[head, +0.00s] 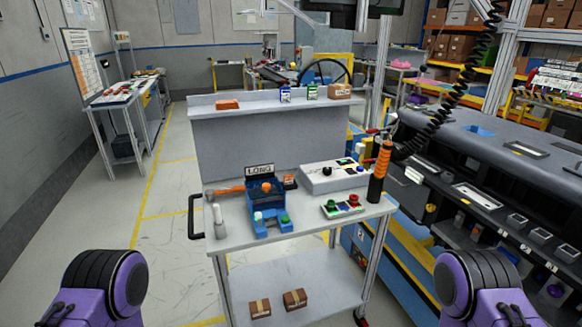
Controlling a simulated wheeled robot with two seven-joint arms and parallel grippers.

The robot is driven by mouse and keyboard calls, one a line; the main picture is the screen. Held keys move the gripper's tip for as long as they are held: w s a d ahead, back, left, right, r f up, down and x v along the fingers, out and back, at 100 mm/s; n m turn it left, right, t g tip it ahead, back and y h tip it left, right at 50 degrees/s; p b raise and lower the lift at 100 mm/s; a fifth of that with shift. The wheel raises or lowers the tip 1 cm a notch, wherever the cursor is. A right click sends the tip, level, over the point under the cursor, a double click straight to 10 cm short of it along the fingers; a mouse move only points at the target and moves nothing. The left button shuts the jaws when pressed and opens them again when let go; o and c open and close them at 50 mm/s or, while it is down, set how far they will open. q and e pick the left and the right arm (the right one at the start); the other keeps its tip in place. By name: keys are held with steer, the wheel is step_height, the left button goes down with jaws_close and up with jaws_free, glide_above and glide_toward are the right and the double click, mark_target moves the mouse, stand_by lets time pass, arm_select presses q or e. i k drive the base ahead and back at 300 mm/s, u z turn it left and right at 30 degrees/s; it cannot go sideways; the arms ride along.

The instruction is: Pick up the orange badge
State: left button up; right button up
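No item is plainly readable as the orange badge. A flat orange piece (228,104) lies at the left of the cart's upper ledge. A small orange-and-black item (290,182) sits on the cart top, just right of a blue fixture (266,205) with a LONG sign. I cannot tell which of these is the badge. Purple and black links of my two arms show at the bottom corners. Neither gripper is in view.
The grey cart (225,238) also carries an orange-handled tool (228,190), a white control box (333,176), a button box (342,206) and an upright orange-and-black tool (380,170). Small boxes lie on its lower shelf. A dashboard module (500,190) stands close on the right. Floor at left is clear.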

mark_target(289, 179)
steer(key=z, duration=0.75)
steer(key=i, duration=1.5)
steer(key=u, duration=0.25)
